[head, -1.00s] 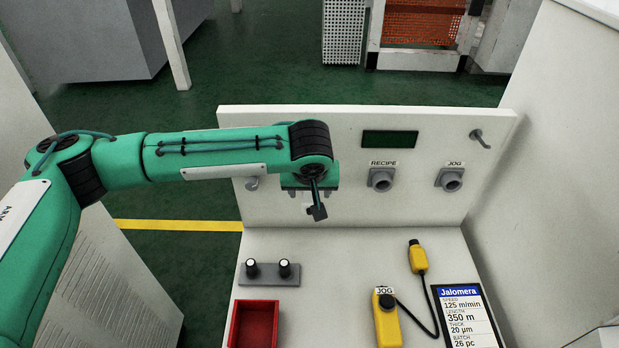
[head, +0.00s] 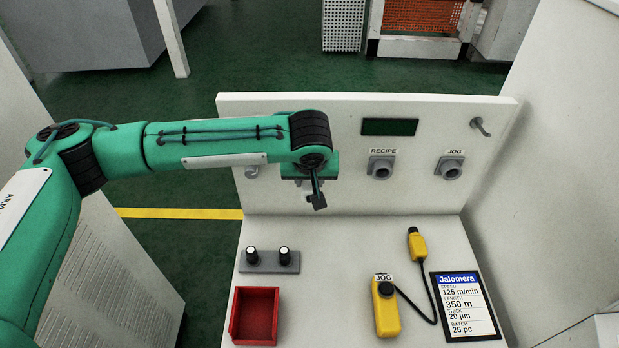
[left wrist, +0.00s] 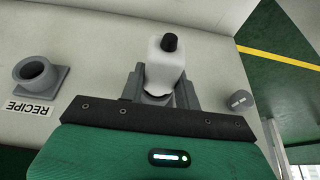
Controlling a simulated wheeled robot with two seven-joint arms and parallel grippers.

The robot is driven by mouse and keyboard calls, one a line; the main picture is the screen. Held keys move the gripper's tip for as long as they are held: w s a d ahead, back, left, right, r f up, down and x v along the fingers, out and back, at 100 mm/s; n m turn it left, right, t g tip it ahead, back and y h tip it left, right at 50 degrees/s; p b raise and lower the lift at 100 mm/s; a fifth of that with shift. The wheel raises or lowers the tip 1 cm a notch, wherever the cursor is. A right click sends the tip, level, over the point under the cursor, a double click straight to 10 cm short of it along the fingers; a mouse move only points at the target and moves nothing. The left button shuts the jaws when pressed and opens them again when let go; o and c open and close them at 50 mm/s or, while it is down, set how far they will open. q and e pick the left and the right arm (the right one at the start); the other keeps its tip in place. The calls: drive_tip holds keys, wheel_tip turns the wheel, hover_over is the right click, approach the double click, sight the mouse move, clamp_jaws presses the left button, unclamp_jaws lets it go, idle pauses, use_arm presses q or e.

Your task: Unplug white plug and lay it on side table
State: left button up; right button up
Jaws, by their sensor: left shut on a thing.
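The white plug (left wrist: 166,68) with a black end shows in the left wrist view between the two grey fingers of my left gripper (left wrist: 162,88). The gripper is shut on it. A grey round part shows at the plug's base; I cannot tell whether the plug is still seated in a socket. In the head view my left gripper (head: 312,187) is in front of the left part of the white panel (head: 345,170), and the arm largely hides the plug. My right gripper is not in view. No side table can be made out for certain.
The RECIPE socket (head: 382,168) and JOG socket (head: 450,168) stand empty on the panel. On the desk are a knob block (head: 268,262), a red bin (head: 254,316), a yellow JOG pendant (head: 386,310) with a cabled yellow plug (head: 417,245), and a display (head: 463,305). The desk's middle is clear.

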sight(309, 201)
use_arm(q)
drive_tip(key=shift+s, duration=0.2)
drive_tip(key=shift+s, duration=0.15)
drive_tip(key=shift+s+p, duration=0.6)
drive_tip(key=shift+s, duration=0.1)
drive_tip(key=shift+s, duration=0.2)
drive_tip(key=shift+s, duration=0.25)
drive_tip(key=shift+p, duration=0.3)
drive_tip(key=shift+s+p, duration=0.5)
drive_tip(key=shift+s, duration=0.55)
